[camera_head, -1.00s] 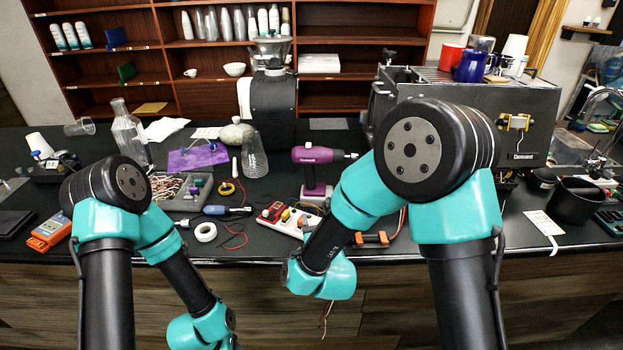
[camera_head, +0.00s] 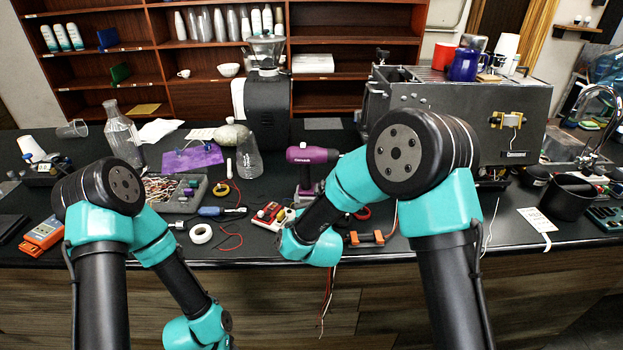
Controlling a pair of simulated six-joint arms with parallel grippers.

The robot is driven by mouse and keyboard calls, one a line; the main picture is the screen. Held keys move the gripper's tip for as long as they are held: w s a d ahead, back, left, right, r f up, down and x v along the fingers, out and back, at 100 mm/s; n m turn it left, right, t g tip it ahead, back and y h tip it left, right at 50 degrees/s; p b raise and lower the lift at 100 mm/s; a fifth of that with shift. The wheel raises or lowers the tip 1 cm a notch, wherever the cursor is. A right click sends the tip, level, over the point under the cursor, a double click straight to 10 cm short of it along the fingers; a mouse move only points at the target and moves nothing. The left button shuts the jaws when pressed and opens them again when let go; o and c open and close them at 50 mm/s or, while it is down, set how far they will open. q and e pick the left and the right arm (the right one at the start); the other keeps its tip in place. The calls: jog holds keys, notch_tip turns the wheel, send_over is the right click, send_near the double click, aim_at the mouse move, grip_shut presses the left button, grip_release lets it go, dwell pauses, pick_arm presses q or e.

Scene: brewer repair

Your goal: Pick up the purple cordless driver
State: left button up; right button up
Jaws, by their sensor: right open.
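The purple cordless driver (camera_head: 306,155) stands upright on the black bench in the middle, its nose pointing right. My right forearm crosses in front of its nose and lower part, so its base is partly hidden. My right gripper (camera_head: 300,243) is at the end of the teal wrist, on the near side of the driver and low in the picture. Its jaws are open and its fingers are hidden by the wrist; I see nothing held. My left arm hangs down at the lower left, in front of the bench, and its gripper is out of the picture.
A red and white part (camera_head: 270,213) lies just left of my right wrist. A parts tray (camera_head: 182,202), a tape roll (camera_head: 200,233) and a glass carafe (camera_head: 249,163) stand left of the driver. The espresso machine (camera_head: 470,115) is at the back right.

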aim_at(306, 183)
jog(key=shift+w+a, duration=0.2)
jog(key=shift+w, duration=1.35)
jog(key=shift+w+a, duration=0.2)
jog(key=shift+w, duration=1.25)
jog(key=shift+w+a, duration=0.2)
jog(key=shift+w, duration=1.2)
jog(key=shift+c, duration=0.4)
grip_shut()
jog(key=shift+r, duration=0.15)
